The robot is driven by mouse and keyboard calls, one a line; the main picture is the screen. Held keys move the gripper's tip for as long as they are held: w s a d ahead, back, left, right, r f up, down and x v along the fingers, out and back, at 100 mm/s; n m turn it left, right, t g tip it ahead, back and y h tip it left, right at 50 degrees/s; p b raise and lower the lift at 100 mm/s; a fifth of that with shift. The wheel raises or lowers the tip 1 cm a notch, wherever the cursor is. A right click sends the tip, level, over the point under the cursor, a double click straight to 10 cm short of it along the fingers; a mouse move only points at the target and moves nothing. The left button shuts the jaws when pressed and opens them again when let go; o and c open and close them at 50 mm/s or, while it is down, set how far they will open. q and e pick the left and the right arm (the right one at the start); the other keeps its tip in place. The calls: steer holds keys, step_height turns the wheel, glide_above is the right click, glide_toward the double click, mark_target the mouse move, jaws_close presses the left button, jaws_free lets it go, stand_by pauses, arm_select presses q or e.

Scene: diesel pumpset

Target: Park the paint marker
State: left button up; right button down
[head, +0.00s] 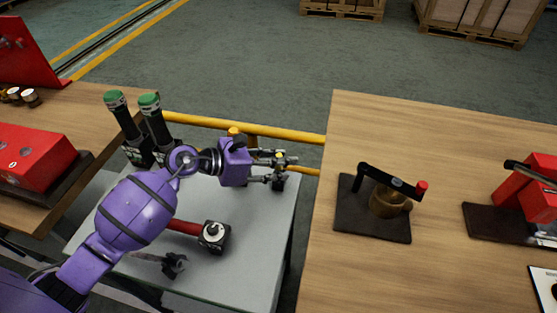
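My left gripper (278,171), on a purple arm, reaches over the far right part of a grey worktop (255,262). Its fingers look spread, with a small dark thing at or between their tips; I cannot tell whether it is held or stands behind them. I cannot pick out the paint marker for certain. Two upright black cylinders with green caps, a left one (117,105) and a right one (150,108), stand beyond my arm at the worktop's far left. Their lower ends sit in dark holders, partly hidden by the arm. My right gripper is not in view.
A red-handled tool with a square head (214,235) and a grey tool-like piece (172,265) lie on the worktop. A wooden table (440,260) at right carries a brass part (388,203) under a black lever. A yellow rail (290,133) runs behind.

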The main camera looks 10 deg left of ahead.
arm_select(q)
steer(key=v, duration=1.2)
steer(key=shift+f, duration=0.1)
